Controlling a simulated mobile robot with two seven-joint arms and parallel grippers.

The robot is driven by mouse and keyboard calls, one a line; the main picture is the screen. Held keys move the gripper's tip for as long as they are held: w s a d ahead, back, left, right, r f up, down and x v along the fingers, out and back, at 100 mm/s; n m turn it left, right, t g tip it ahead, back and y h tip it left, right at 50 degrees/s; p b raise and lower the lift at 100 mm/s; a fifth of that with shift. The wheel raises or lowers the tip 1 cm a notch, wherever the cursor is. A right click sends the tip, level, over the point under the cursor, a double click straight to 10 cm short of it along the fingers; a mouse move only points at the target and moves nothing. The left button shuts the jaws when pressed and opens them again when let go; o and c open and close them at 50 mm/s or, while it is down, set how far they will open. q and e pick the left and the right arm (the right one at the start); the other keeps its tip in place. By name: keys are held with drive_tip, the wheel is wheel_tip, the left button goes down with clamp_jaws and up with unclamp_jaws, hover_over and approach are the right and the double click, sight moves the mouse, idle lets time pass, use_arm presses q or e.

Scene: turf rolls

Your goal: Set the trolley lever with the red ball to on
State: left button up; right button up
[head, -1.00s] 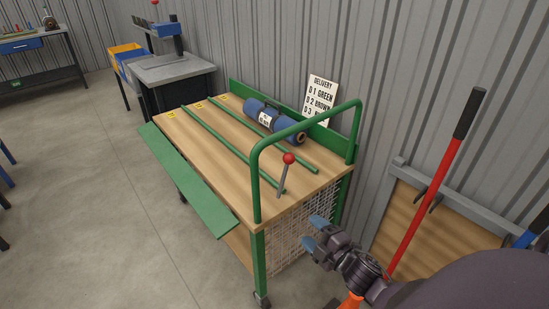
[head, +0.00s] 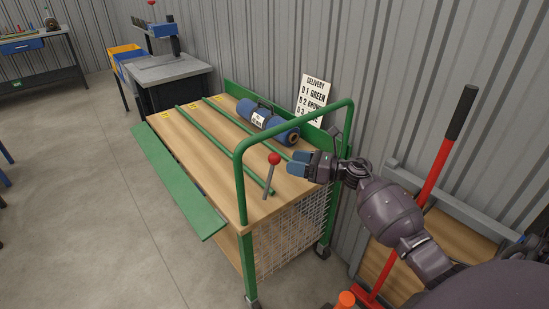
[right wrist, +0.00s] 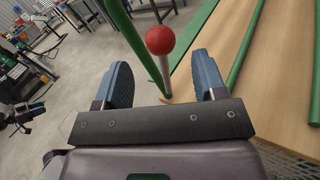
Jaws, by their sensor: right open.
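The lever with the red ball (head: 274,158) stands at the near end of the green trolley (head: 200,205), just inside its handle bar, leaning slightly. My right gripper (head: 290,169) is open, to the right of the lever and close to the handle bar. In the right wrist view the red ball (right wrist: 160,40) and its grey rod show straight ahead, beyond and between the two open blue fingertips (right wrist: 160,80). The ball is not gripped. I cannot read any on or off mark for the lever.
The green handle bar (head: 238,185) arches over the trolley's near end. A blue roll (head: 268,120) lies on the wooden deck behind the lever, near a delivery sign (head: 314,98). A red-handled tool (head: 437,160) leans by the wall at right.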

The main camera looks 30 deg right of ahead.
sight(274, 157)
drive_tip(key=x, duration=0.6)
drive_tip(key=shift+w+a, duration=0.25)
